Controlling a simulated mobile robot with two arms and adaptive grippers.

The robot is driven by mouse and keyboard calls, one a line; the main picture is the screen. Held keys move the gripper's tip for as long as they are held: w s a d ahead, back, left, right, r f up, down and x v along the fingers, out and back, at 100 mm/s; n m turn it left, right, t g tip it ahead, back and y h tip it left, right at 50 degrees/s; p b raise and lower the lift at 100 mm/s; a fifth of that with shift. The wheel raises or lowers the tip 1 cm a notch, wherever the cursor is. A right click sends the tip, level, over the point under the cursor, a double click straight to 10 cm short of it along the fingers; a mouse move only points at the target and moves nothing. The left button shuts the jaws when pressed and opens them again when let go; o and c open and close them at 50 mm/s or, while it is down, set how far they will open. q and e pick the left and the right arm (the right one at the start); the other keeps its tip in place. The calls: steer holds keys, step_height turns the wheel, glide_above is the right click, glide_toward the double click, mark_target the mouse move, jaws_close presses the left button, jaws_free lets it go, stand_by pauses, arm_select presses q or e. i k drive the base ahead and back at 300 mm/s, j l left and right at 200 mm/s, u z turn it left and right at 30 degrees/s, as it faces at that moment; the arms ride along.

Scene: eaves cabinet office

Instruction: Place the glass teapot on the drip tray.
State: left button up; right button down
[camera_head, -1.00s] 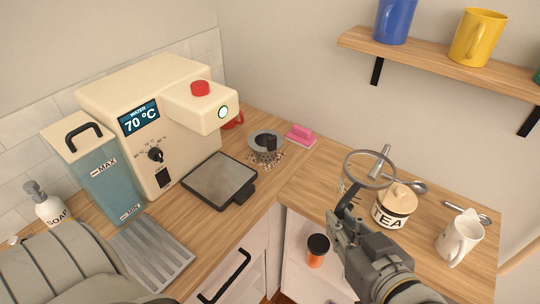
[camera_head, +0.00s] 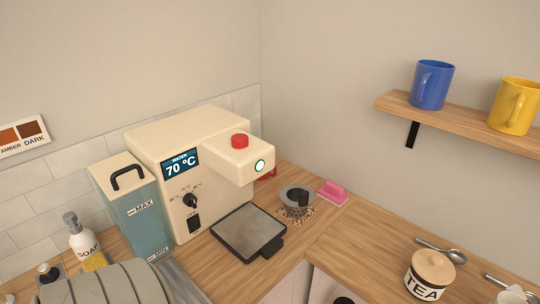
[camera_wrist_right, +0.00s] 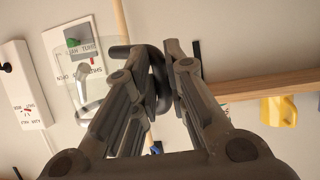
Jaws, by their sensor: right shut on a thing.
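The glass teapot (camera_wrist_right: 84,88) is clear and shows at the left of the right wrist view, with a dark curved handle (camera_wrist_right: 122,53). My right gripper (camera_wrist_right: 158,62) is shut on this handle. The teapot and this gripper are out of the head view. The drip tray (camera_head: 248,232) is a flat grey plate in a black frame, on the wooden counter below the spout of the cream water machine (camera_head: 190,150). Nothing stands on the tray. My left gripper is out of view.
A TEA jar (camera_head: 430,275) and spoon (camera_head: 440,250) lie farther right. A wall shelf (camera_head: 440,115) holds mugs. The counter between tray and jar is mostly clear.

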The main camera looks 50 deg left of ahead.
mark_target(246, 227)
steer(key=z, duration=0.5)
steer(key=k+z, duration=0.15)
steer(key=z, duration=0.3)
steer(key=l+z, duration=0.1)
steer(key=z, duration=0.4)
steer(key=k+z, duration=0.1)
steer(key=z, duration=0.35)
steer(key=l+z, duration=0.15)
steer(key=z, duration=0.35)
steer(key=u, duration=0.55)
steer(key=l+u, duration=0.1)
steer(key=u, duration=0.4)
steer(key=k+u, duration=0.1)
steer(key=u, duration=1)
steer(key=k+u, duration=0.1)
steer(key=u, duration=0.4)
steer(key=k+u, duration=0.1)
steer(key=u, duration=1.5)
steer(key=k+j, duration=0.05)
steer(key=j, duration=0.05)
